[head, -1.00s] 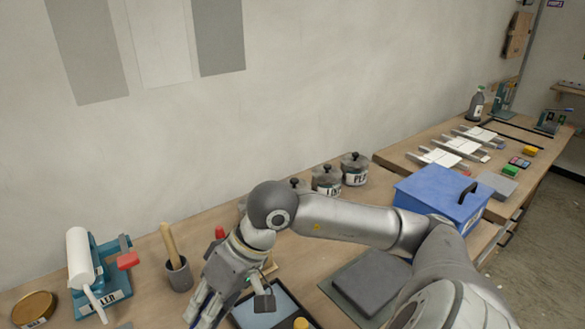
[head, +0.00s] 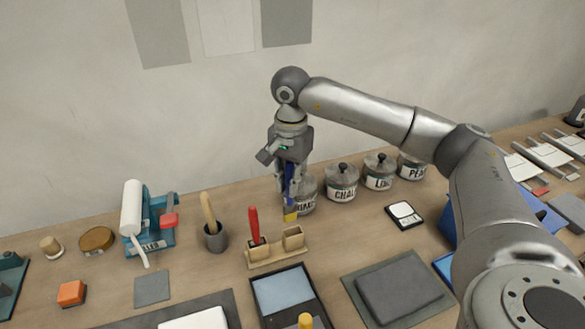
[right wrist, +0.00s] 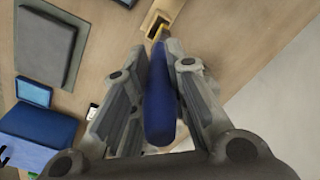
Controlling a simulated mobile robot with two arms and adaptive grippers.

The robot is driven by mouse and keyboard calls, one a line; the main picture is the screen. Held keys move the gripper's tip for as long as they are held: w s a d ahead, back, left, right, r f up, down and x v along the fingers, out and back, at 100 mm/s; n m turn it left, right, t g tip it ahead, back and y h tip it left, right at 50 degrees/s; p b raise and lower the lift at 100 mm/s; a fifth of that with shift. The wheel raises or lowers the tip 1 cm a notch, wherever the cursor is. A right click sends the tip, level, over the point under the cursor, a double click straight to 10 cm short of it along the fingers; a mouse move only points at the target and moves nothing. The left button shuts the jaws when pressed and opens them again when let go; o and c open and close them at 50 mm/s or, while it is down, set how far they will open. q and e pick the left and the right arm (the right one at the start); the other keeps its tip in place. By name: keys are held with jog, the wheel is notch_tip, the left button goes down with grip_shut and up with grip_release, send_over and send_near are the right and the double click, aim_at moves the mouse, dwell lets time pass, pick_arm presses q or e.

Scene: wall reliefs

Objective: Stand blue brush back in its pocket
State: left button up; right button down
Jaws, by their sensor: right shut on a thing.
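My right gripper (head: 290,188) is shut on the blue brush (head: 289,197) and holds it roughly upright above the bench, its yellow end down. In the right wrist view the blue brush (right wrist: 160,100) lies between the fingers, its yellow end close in the picture to an open pocket (right wrist: 152,22). The wooden rack (head: 277,253) stands below and in front of the wall-side jars. A red brush (head: 253,225) stands in its left pocket. The right pocket (head: 293,238) looks empty, just under the blue brush's tip. The brush appears to be above the pocket, not clearly inside it.
Labelled jars (head: 342,182) stand close behind and right of the gripper. A grey cup with a wooden pestle (head: 215,235) stands left of the rack. A dark-framed tray (head: 284,292) lies in front. A small scale (head: 404,214) sits to the right.

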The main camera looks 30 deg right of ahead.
jog(key=shift+w+d+r+m, duration=0.15)
jog(key=shift+d+r+m, duration=0.15)
jog(key=shift+d, duration=0.2)
jog(key=shift+a+f, duration=0.1)
jog(key=shift+f, duration=0.15)
jog(key=b, duration=0.3)
send_over(293, 210)
jog(key=shift+w+d+f, duration=0.1)
jog(key=shift+w+f, duration=0.1)
jog(key=shift+f, duration=0.9)
jog(key=shift+w+d+f, duration=0.1)
jog(key=shift+w+f, duration=0.1)
jog(key=shift+f, duration=0.85)
pick_arm(q)
notch_tip(293, 210, down, 6)
jog(key=b, duration=0.3)
jog(key=shift+d, duration=0.4)
pick_arm(e)
jog(key=shift+f, duration=2.05)
pick_arm(q)
jog(key=shift+f+b, duration=1.1)
jog(key=shift+b, duration=0.05)
pick_arm(e)
jog(key=shift+f, duration=1.45)
jog(key=c, duration=1.3)
grip_release()
jog(key=o, duration=0.4)
jog(key=shift+o, duration=0.2)
